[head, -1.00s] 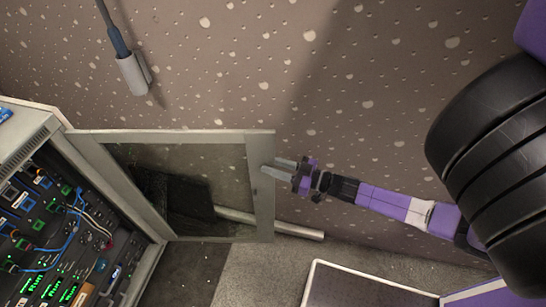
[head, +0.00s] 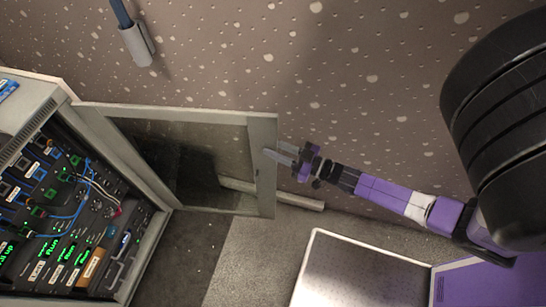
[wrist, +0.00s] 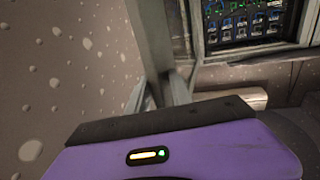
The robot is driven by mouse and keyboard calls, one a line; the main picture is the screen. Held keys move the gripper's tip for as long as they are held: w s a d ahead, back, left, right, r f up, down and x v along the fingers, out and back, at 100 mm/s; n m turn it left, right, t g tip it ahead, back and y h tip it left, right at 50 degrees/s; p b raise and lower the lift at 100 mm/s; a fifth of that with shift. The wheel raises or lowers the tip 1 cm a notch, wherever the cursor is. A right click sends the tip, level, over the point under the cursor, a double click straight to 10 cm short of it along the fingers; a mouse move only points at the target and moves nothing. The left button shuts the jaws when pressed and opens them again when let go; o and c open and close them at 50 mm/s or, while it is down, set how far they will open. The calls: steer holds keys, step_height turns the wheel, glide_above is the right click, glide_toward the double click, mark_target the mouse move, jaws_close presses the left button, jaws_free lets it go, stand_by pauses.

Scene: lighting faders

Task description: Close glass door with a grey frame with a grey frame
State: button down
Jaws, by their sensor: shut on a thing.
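The exact contact is partly hidden by the gripper body.
The cabinet's open front shows several lit modules (head: 60,215) and blue cables. A dotted wall (head: 380,90) runs close behind the door. A pale pipe (head: 300,201) lies along the wall's foot. Carpeted floor (head: 245,260) in front of the door is clear.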

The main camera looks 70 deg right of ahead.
steer(key=shift+m+h, duration=0.5)
steer(key=shift+h, duration=0.3)
steer(key=shift+s+a+f+p, duration=0.1)
steer(key=shift+s+a+p, duration=0.15)
steer(key=shift+a, duration=0.5)
steer(key=shift+s+a+r+p, duration=0.1)
steer(key=shift+a+p, duration=0.25)
steer(key=shift+a, duration=0.35)
steer(key=shift+s+a+f+p, duration=0.1)
steer(key=shift+s+a+p, duration=0.15)
steer(key=shift+a, duration=0.5)
steer(key=a+m+h+p, duration=0.1)
steer(key=a+h, duration=0.1)
steer(key=a, duration=0.5)
steer(key=shift+s+a+g+p, duration=0.25)
steer(key=shift+a+g+p, duration=0.1)
steer(key=shift+g, duration=0.05)
steer(key=a+m+h, duration=0.1)
steer(key=a+h, duration=0.1)
steer(key=a, duration=0.5)
steer(key=shift+w+a+m+g, duration=0.25)
steer(key=shift+m+g, duration=0.15)
steer(key=shift+a, duration=0.1)
